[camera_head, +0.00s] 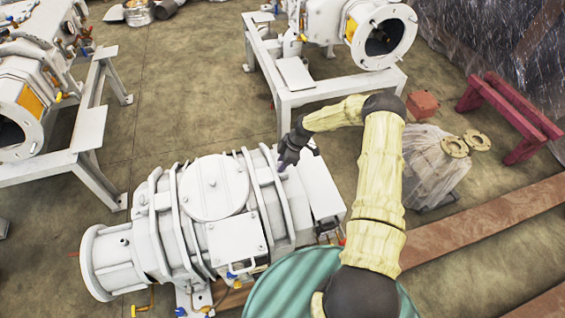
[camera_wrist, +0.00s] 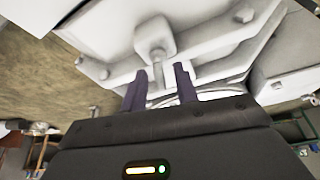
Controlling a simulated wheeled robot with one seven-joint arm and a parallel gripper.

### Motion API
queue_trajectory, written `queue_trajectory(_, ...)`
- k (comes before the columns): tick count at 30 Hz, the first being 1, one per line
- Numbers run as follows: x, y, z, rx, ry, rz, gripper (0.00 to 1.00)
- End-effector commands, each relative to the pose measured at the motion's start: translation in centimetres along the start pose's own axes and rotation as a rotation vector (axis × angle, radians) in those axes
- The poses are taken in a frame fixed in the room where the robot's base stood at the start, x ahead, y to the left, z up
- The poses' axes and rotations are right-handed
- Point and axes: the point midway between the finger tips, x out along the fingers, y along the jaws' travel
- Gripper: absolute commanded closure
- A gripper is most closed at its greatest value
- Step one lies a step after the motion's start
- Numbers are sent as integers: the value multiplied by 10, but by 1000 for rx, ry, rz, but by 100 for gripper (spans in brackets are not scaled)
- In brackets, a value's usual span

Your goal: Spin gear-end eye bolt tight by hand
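The white vacuum pump (camera_head: 215,190) lies on the floor in the head view. My gripper (camera_head: 282,168) is at the top of its right end, beside the raised ribs. In the wrist view my gripper (camera_wrist: 160,70) shows two dark purple fingers spread apart. A small pale upright piece (camera_wrist: 157,54), likely the eye bolt, stands below a white lug on the pump casing. It lines up with the gap between the fingertips, and I see a gap on both sides of it. Whether the fingertips are level with it in depth is unclear. The eye bolt cannot be made out in the head view.
White flange bolts (camera_wrist: 243,16) and ribs surround the spot closely. Another pump on a white stand (camera_head: 300,97) is behind, and one more stands at left (camera_head: 35,110). A wrapped item (camera_head: 430,165) and a red trestle (camera_head: 510,115) are at right. Floor between the stands is clear.

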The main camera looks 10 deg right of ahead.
Motion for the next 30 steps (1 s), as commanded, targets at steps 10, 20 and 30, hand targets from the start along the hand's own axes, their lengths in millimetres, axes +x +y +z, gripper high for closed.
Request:
queue_trajectory(10,0,0,0,0,0,0,96)
queue_trajectory(20,-1,0,0,7,0,4,100)
queue_trajectory(30,-1,-1,-1,108,-1,45,100)
